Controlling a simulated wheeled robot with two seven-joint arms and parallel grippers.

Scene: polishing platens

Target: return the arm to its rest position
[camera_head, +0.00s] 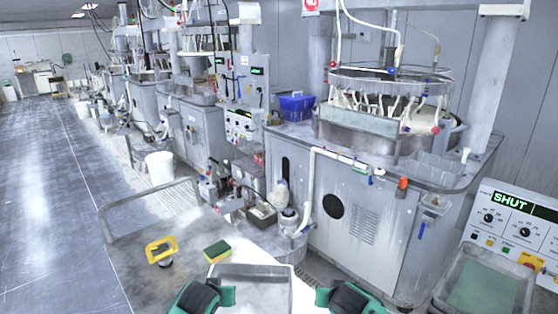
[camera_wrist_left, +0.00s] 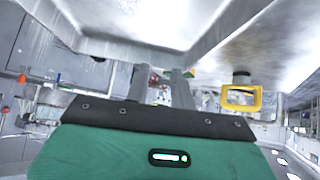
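My left gripper (camera_head: 200,297) shows at the bottom of the head view as a green and black shape, low in front of the white cart top. In the left wrist view its two grey fingers (camera_wrist_left: 160,80) stand apart with a gap between them and nothing held, so it is open. My right gripper (camera_head: 350,298) is a similar green and black shape at the bottom edge. Its fingers are cut off or hidden, so I cannot tell its opening.
The polishing machine (camera_head: 365,215) stands ahead; a panel reading SHUT (camera_head: 515,228) is at right. Open floor (camera_head: 50,190) lies left.

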